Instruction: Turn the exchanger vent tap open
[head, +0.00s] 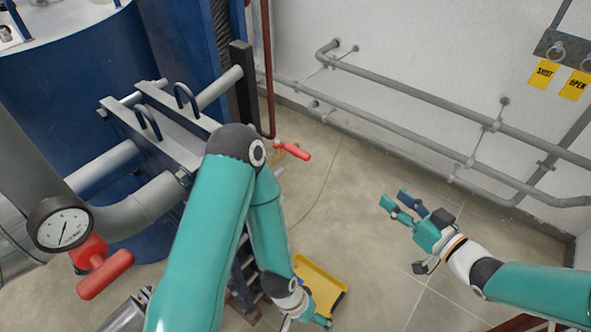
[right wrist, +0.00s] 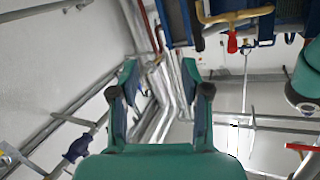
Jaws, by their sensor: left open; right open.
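A red-handled tap (head: 293,150) with a brass-coloured body shows at the foot of the thin red pipe, right of the plate exchanger (head: 165,125), in the head view. A second red handle (head: 105,273) is by the gauge at lower left. I cannot tell for sure which is the vent tap. In the right wrist view a red handle (right wrist: 232,43) hangs below a brass pipe. My right gripper (head: 397,204) is open and empty, right of the first tap and apart from it; it also shows in the wrist view (right wrist: 165,78). My left gripper (head: 322,321) is low, small and partly cut off.
A round gauge (head: 62,226) and thick grey pipes stand at left, near a blue tank (head: 65,75). Grey pipes (head: 420,95) run along the wall. Yellow tags (head: 543,74) hang at upper right. A yellow tray (head: 338,303) lies on the floor. Middle floor is clear.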

